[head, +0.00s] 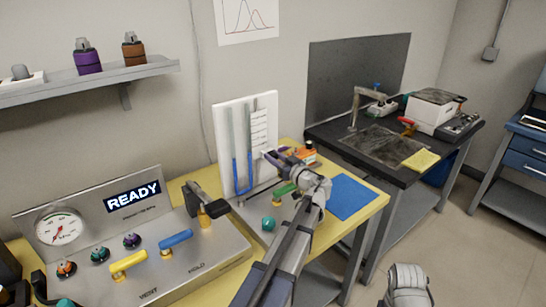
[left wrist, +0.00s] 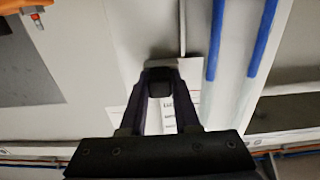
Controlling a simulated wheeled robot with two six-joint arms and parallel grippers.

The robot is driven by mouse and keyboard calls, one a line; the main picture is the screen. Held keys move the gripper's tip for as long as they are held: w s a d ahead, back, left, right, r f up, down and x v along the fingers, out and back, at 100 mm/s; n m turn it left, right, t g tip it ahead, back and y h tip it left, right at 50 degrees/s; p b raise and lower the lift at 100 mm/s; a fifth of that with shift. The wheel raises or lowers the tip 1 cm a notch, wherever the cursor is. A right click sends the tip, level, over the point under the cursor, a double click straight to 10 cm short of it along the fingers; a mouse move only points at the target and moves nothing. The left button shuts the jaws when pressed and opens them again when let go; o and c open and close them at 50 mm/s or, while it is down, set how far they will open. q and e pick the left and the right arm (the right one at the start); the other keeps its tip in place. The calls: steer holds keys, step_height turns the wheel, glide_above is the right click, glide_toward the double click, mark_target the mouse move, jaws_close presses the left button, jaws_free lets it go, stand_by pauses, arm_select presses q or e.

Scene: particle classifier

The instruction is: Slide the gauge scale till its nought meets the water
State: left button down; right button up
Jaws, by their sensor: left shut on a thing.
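The gauge is a white upright board (head: 222,135) with a U-shaped glass tube (head: 250,165) partly filled with blue water. The white scale (head: 260,128), with dark tick marks, stands just right of the tube's right leg. My left gripper (head: 270,157) is at the lower right of the board, near the scale's lower end. In the left wrist view its fingers (left wrist: 160,88) are shut on a small dark knob (left wrist: 160,80) beside the scale (left wrist: 190,90). The blue water columns (left wrist: 215,40) show there too. The scale's numbers are too small to read, so I cannot tell where its nought lies.
A panel (head: 150,262) with a dial, knobs and coloured levers stands at left, its display reading READY. A blue mat (head: 350,197) lies right of my left arm. A dark bench (head: 385,150) with tools stands behind. A shelf (head: 100,78) holds bottles.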

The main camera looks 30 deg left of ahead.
stand_by(0.7)
arm_select(q)
step_height(320, 180, down, 2)
steer(key=shift+b, duration=1)
steer(key=shift+r, duration=0.1)
steer(key=c, duration=0.6)
jaws_free()
steer(key=shift+c, duration=0.2)
steer(key=shift+v, duration=3.9)
